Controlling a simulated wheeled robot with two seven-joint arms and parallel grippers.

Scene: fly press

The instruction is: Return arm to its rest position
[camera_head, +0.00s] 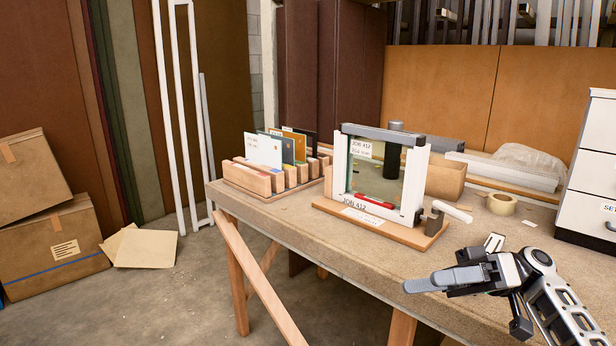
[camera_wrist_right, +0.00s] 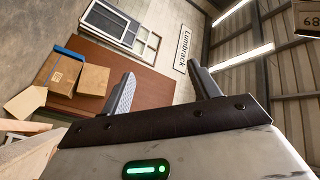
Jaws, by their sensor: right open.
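My right gripper (camera_head: 452,276) is at the right end of my arm's reach over the front right of the workbench, its fingers pointing left. It is open and empty. In the right wrist view its two fingers (camera_wrist_right: 160,75) stand wide apart with nothing between them, facing boxes and a wall. My right arm (camera_head: 565,305) comes in from the lower right. It is apart from the framed glass panel (camera_head: 378,180) marked JOB 412. My left gripper and arm are not in view.
The workbench (camera_head: 310,225) carries a wooden rack (camera_head: 245,178) of upright panels, a tape roll (camera_head: 501,204) and a white drawer unit (camera_head: 590,165). A small dark block with a white bar stands beside the frame. Cardboard boxes (camera_head: 50,250) lie on the floor at left.

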